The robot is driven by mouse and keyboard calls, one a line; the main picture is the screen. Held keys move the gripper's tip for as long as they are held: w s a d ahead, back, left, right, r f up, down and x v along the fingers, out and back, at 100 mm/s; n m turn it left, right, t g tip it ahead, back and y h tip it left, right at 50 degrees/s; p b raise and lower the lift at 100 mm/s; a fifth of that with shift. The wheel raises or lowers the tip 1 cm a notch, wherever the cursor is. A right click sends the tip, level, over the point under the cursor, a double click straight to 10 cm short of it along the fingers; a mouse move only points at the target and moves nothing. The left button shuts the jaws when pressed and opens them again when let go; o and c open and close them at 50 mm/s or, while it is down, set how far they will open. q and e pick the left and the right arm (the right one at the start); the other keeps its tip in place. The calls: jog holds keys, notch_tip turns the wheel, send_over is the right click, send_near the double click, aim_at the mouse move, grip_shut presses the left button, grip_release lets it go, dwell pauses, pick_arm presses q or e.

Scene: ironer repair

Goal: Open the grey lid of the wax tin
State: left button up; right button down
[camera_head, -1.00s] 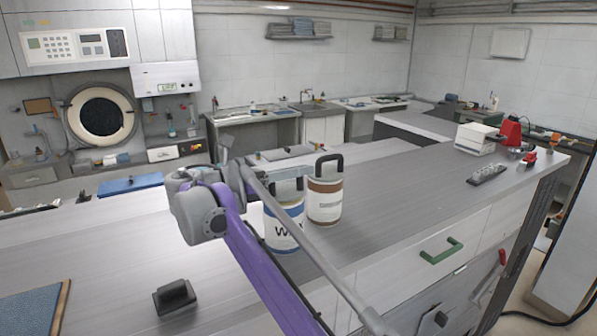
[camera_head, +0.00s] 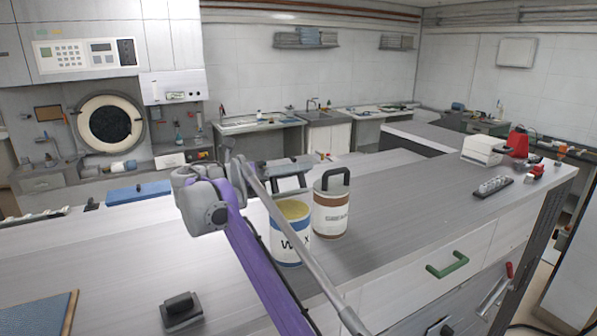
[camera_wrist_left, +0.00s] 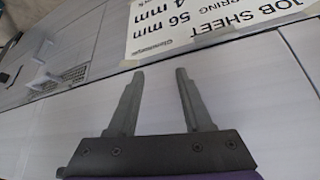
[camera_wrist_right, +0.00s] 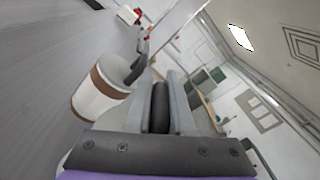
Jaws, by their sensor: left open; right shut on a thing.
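The wax tin (camera_head: 288,247), white with a blue band and partly visible lettering, stands upright on the bench. Its top is uncovered and shows a yellowish surface. My right gripper (camera_head: 268,172) is above the tin's rim, its arm coming up from below. In the right wrist view (camera_wrist_right: 161,105) it is shut on a dark handle, which appears to be the grey lid's (camera_head: 291,184). The lid is raised above the opening and partly hidden; I cannot tell whether it still touches the rim. My left gripper (camera_wrist_left: 158,95) is open and empty, seen only in its wrist view.
A brown-banded tin (camera_head: 331,212) with a dark handle stands close beside the wax tin, on its right. A small dark handled block (camera_head: 181,309) lies at the front left. A job sheet (camera_wrist_left: 220,25) lies beyond my left gripper.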

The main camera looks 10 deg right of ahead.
jog(key=c, duration=0.8)
grip_release()
